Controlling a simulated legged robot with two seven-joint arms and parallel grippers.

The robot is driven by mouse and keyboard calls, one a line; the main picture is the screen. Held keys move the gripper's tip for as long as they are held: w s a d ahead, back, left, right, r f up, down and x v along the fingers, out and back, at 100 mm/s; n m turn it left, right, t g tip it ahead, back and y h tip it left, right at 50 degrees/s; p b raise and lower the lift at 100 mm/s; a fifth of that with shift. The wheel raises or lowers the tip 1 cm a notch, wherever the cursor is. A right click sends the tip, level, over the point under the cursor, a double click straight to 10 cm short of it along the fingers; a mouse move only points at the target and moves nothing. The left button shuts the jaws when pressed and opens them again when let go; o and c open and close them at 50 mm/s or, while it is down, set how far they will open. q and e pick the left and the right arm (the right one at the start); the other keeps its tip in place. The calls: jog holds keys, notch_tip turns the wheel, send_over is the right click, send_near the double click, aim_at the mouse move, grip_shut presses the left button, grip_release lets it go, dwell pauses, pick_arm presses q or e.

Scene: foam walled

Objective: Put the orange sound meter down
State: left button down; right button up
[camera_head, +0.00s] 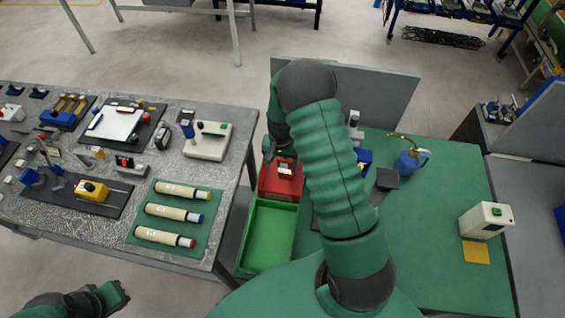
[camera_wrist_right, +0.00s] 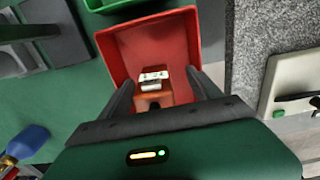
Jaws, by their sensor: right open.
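The orange sound meter (camera_wrist_right: 153,99), with a pale grey and white end (camera_wrist_right: 153,79), is in the red bin (camera_wrist_right: 122,44) in the right wrist view. My right gripper (camera_wrist_right: 160,82) is open, its two dark fingers on either side of the sound meter. Whether they touch it cannot be told. In the head view the meter's pale part (camera_head: 286,171) shows inside the red bin (camera_head: 280,190), and my right arm hides much of the area around it. My left gripper (camera_head: 116,296) is at the lower left, away from the tables; its jaw opening is unclear.
A green bin (camera_head: 247,245) stands directly in front of the red bin on the green table (camera_head: 440,255). A blue bottle (camera_head: 408,163), a white device (camera_head: 486,220) and a yellow pad (camera_head: 476,252) are to the right. The grey table (camera_head: 222,185) at left holds several tools.

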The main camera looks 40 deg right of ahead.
jog(key=shift+a+r, duration=0.1)
jog(key=shift+r, duration=0.3)
jog(key=r, duration=0.2)
jog(key=d+r+b, duration=0.1)
jog(key=r, duration=0.1)
jog(key=d+r+b, duration=0.1)
jog(key=r, duration=0.1)
jog(key=shift+d+r, duration=0.2)
jog(key=shift+r, duration=0.2)
jog(key=s+a+r+n+t, duration=0.1)
jog(key=s+a+r+n, duration=0.2)
jog(key=a, duration=0.5)
jog(key=s+a+r+n+t, duration=0.1)
jog(key=s+a+r+n, duration=0.2)
jog(key=a, duration=0.4)
jog(key=s+a+n, duration=0.4)
jog(key=s, duration=0.2)
pick_arm(q)
jog(key=s+b+x, duration=0.1)
jog(key=b+x, duration=0.4)
jog(key=x, duration=0.1)
jog(key=shift+s+f, duration=0.2)
jog(key=shift+f, duration=0.35)
pick_arm(e)
jog(key=shift+t, duration=0.3)
jog(key=x, duration=0.5)
jog(key=shift+a+f, duration=0.1)
jog(key=shift+a, duration=0.15)
jog(key=shift+s, duration=0.1)
